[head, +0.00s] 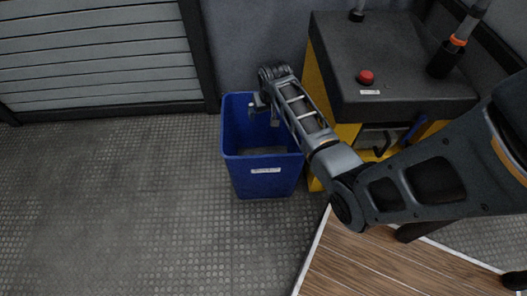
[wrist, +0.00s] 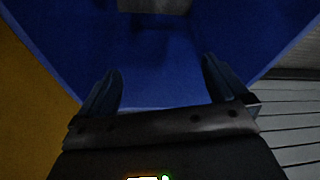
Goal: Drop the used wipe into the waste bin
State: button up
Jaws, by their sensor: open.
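The blue waste bin (head: 265,178) stands upright on the floor, with a white label on its front. My gripper (head: 264,114) points down at the bin's mouth, near its back rim. In the wrist view my gripper (wrist: 160,95) is open, its two fingers wide apart with nothing between them, and the blue walls of the bin (wrist: 160,60) fill most of the view. A pale grey patch (wrist: 155,5) shows at the top edge there, and a greyish strip shows inside the bin in the head view. I cannot tell whether either is the used wipe.
A yellow cabinet (head: 318,75) with a dark top stands right of the bin, bearing a red button (head: 366,77) and dark posts. A slatted grey shutter (head: 95,50) is at the back left. Wood flooring (head: 370,262) lies at the lower right. The dotted floor (head: 120,200) on the left is clear.

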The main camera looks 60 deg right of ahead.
jog(key=p+v, duration=0.3)
jog(key=v, duration=0.4)
jog(key=shift+r, duration=0.35)
jog(key=shift+s+a, duration=0.1)
jog(key=shift+a, duration=0.05)
